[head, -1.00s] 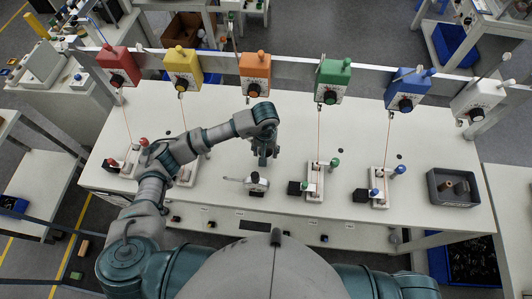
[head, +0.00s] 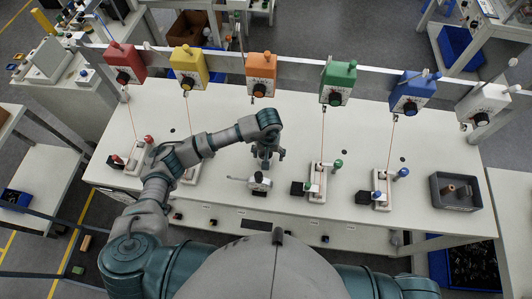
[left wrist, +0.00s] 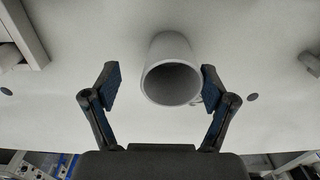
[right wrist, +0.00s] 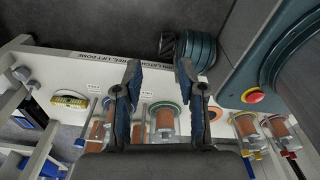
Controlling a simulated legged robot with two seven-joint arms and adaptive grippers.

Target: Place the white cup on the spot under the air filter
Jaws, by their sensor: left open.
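The white cup (left wrist: 168,85) shows in the left wrist view, its round mouth facing the camera, against the white tabletop. My left gripper (left wrist: 158,78) is open, with one finger on each side of the cup and gaps between. In the head view my left gripper (head: 267,160) hangs over the middle of the table, above a small white item with a dark knob (head: 259,181); I cannot tell whether this is the cup. My right gripper (right wrist: 158,72) is open and empty in the right wrist view. I cannot make out an air filter or its spot.
Coloured boxes hang from a rail at the back, including an orange one (head: 260,73) and a green one (head: 338,82). Stands with coloured knobs, such as the green-knobbed one (head: 318,185), flank my left gripper. A grey bin (head: 456,204) is at the right. The tabletop (head: 225,110) behind is clear.

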